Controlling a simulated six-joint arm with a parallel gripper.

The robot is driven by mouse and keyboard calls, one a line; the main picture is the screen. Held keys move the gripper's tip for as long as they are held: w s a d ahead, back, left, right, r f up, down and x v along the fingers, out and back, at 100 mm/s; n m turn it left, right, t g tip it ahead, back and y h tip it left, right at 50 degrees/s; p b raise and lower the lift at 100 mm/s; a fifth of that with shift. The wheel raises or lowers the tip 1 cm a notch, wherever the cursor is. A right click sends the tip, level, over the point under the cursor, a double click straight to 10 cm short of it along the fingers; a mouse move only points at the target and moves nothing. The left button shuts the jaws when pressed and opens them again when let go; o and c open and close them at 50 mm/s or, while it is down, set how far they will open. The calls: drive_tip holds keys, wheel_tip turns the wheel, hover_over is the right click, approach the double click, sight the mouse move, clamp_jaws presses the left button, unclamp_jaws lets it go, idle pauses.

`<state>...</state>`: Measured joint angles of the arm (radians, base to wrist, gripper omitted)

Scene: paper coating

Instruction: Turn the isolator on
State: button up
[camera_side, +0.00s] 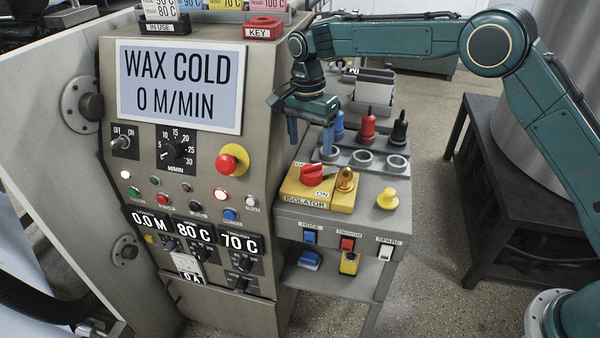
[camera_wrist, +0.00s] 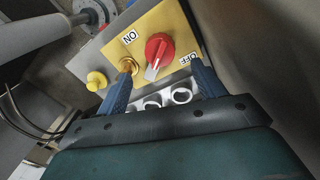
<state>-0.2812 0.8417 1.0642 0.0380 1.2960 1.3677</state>
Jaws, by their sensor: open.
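The isolator is a yellow box (camera_side: 338,202) on the grey side bench, with a red rotary knob (camera_side: 313,174) on its top face. Its OFF label is at the back left and its ON label at the front right. In the wrist view, the red knob (camera_wrist: 158,47) has a white-marked end pointing down the picture; I cannot tell which label it lines up with. A brass lock-like piece (camera_side: 346,180) is beside the knob. My gripper (camera_side: 310,147) is open and empty above and behind the knob. In the wrist view its fingertips (camera_wrist: 160,72) straddle the knob's near side, apart from it.
Red, blue and black handled tools (camera_side: 368,127) stand behind the isolator near grey rings (camera_side: 397,164). A yellow button (camera_side: 388,198) is to its right. The control cabinet with its "WAX COLD" display (camera_side: 180,85) rises close on the left. A red KEY tray (camera_side: 263,28) sits on top.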

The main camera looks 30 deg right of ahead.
drive_tip(key=c, duration=0.9)
drive_tip(key=shift+w+d+n, duration=0.1)
drive_tip(key=shift+d+n, duration=0.15)
drive_tip(key=shift+n, duration=0.15)
clamp_jaws()
drive_tip(key=d+r+n+t, duration=0.1)
drive_tip(key=d+n+t, duration=0.3)
drive_tip(key=n, duration=0.6)
drive_tip(key=w+d, duration=0.1)
drive_tip(key=d, duration=0.1)
drive_tip(key=shift+d+r+t, duration=0.3)
drive_tip(key=shift+d, duration=0.05)
